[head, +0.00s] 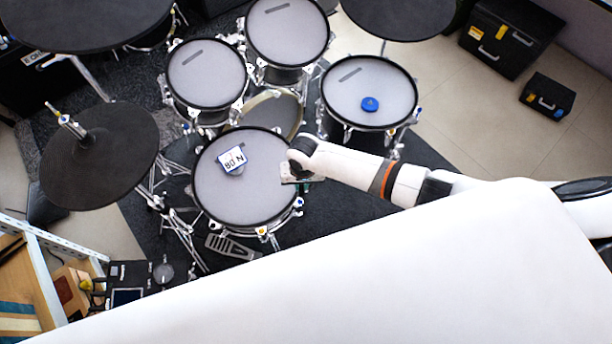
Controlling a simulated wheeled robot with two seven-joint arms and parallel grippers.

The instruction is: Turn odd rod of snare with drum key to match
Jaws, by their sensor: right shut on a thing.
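The snare (245,207) stands in the middle of the head view, a round drum with a grey mesh head and black rim. Tension rods sit around its rim, one with a yellow mark (262,232) at the front and one with a blue mark (298,203) at the right. Which rod is odd cannot be told. My right gripper (303,181) is at the snare's right rim, pointing down, shut on what seems to be the drum key. The key is mostly hidden and too small to make out. Whether it sits on a rod cannot be told. My left gripper is out of view.
A card reading 80 N (232,160) stands on the snare head. Toms, cymbals (100,158) and a floor tom (368,92) with a blue puck (370,104) surround it. A pedal (234,246) lies in front. Black cases (508,40) stand at the upper right.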

